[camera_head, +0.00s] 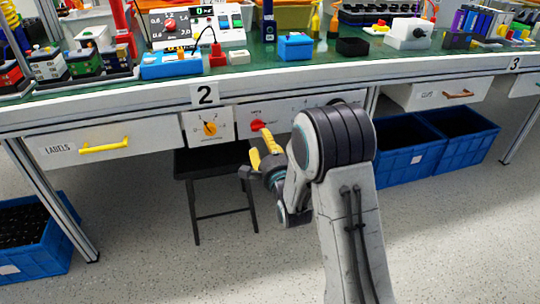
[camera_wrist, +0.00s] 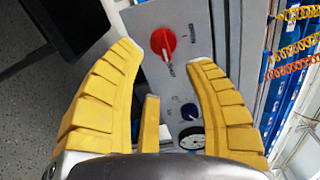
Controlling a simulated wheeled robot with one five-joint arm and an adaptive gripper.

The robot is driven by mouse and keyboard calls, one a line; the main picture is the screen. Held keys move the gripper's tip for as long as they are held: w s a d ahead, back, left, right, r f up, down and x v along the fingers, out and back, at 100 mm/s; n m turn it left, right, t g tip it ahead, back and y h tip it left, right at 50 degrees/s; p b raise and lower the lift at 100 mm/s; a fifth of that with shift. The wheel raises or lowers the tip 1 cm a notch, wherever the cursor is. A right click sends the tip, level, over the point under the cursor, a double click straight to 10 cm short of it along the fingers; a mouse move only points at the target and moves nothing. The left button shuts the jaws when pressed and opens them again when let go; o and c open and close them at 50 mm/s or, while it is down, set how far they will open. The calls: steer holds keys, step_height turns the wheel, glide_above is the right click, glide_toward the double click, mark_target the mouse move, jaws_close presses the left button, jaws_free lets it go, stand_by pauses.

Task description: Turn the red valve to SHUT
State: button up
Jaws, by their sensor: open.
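The red valve (camera_head: 258,125) is a round red knob on a light grey panel (camera_head: 285,108) under the bench edge. In the wrist view the red valve (camera_wrist: 163,43) shows a white pointer mark, and small lettering beside it is too small to read. My gripper (camera_head: 257,152) has yellow fingers and is just below and in front of the panel. In the wrist view my gripper (camera_wrist: 165,58) is open, with the valve between and beyond its fingertips. No finger visibly touches the valve.
A dark blue knob (camera_wrist: 189,111) and a black-rimmed dial (camera_wrist: 192,138) sit on the same panel. An orange rotary switch (camera_head: 209,128) is left of it. A drawer with a yellow handle (camera_head: 104,146) is further left. A black stool (camera_head: 215,165) stands below. Blue crates (camera_head: 400,165) stand right.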

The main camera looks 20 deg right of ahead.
steer(key=shift+s, duration=2.3)
